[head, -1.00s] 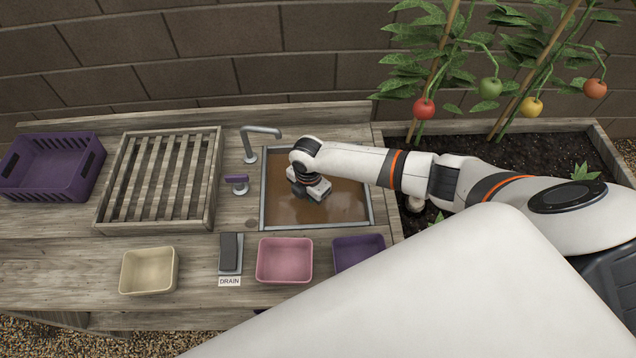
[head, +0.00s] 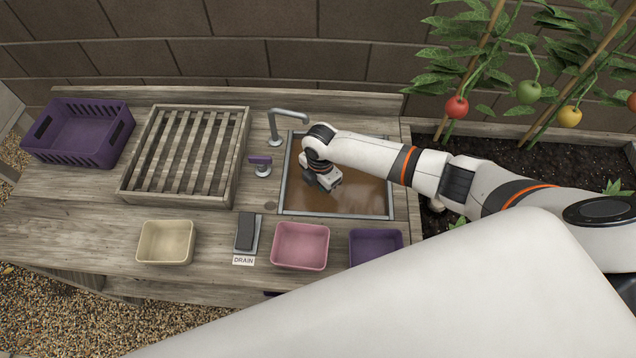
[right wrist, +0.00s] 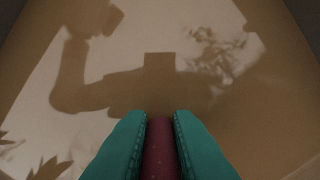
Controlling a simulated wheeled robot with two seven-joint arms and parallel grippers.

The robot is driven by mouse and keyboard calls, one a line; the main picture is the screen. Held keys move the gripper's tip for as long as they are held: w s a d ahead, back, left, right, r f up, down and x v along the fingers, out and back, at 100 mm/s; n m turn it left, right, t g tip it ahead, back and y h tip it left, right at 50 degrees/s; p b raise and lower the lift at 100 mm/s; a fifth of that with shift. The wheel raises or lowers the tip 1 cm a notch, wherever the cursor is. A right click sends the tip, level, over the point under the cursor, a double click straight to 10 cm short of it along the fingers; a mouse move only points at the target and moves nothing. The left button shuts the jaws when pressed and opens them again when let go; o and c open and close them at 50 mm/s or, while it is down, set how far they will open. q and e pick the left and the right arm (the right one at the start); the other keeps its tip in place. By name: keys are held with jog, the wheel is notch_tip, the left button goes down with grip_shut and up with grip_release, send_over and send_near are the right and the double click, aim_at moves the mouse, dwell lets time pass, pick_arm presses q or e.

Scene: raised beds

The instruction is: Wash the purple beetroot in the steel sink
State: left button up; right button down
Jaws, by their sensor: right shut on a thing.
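The steel sink (head: 391,200) is filled with murky brown water. My right gripper (head: 328,187) reaches down into it near its left side, just right of the tap. In the right wrist view, the teal fingers (right wrist: 160,140) are shut on the purple beetroot (right wrist: 160,155), which shows as a narrow dark reddish-purple strip between them. In the head view the beetroot is hidden below the gripper and the brown water. My left gripper is not in view.
The tap (head: 288,113) with its purple handle (head: 260,163) stands left of the sink. A slatted rack (head: 187,158) and purple crate (head: 80,135) lie farther left. Cream (head: 166,242), pink (head: 300,246) and purple (head: 375,245) tubs and the DRAIN pedal (head: 247,233) line the front.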

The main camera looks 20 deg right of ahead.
jog(key=shift+s+d+p, duration=0.95)
jog(key=shift+d, duration=1.05)
notch_tip(320, 180, up, 17)
jog(key=p, duration=1.3)
jog(key=shift+p, duration=0.4)
